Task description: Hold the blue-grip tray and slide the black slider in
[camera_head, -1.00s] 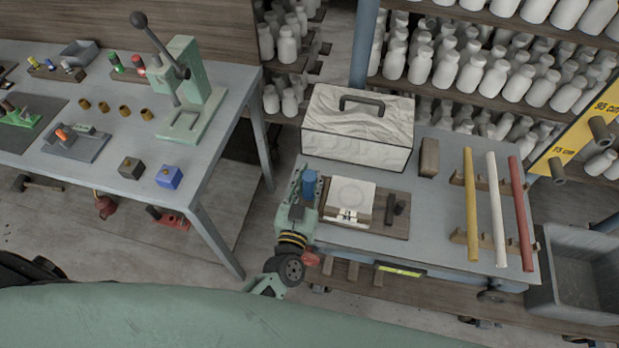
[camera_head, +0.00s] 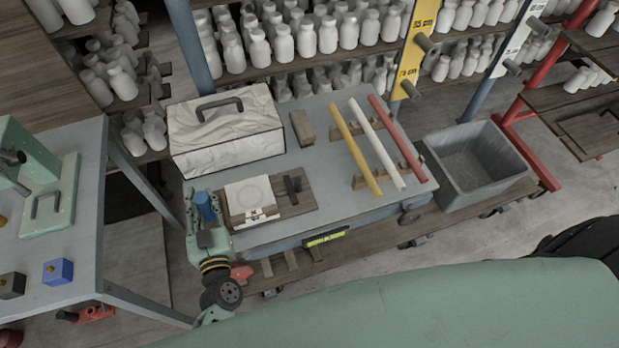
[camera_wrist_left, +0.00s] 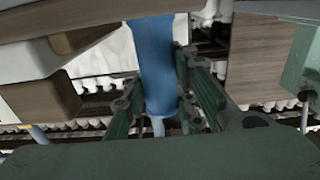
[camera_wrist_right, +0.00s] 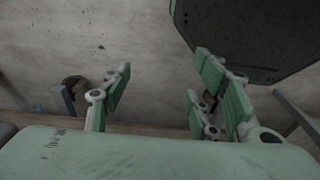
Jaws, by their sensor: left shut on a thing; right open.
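The blue grip (camera_head: 206,207) of the tray stands upright at the left end of a brown wooden board (camera_head: 293,208). A white square piece with a faint ring, the tray's flat part (camera_head: 250,192), lies on the board beside it. The black slider (camera_head: 293,186) lies on the board's right part, apart from the white piece. My left gripper (camera_head: 204,222) is shut on the blue grip, which also shows between its fingers in the left wrist view (camera_wrist_left: 158,75). My right gripper (camera_wrist_right: 155,100) is open and empty in the right wrist view, over bare floor; the head view does not show it.
A white patterned box (camera_head: 226,130) with a dark handle stands behind the board. Yellow, white and red rods (camera_head: 376,142) lie on wooden rests to the right. A brown block (camera_head: 302,128) lies between. A grey bin (camera_head: 474,165) stands right of the table. Another workbench (camera_head: 75,215) is at left.

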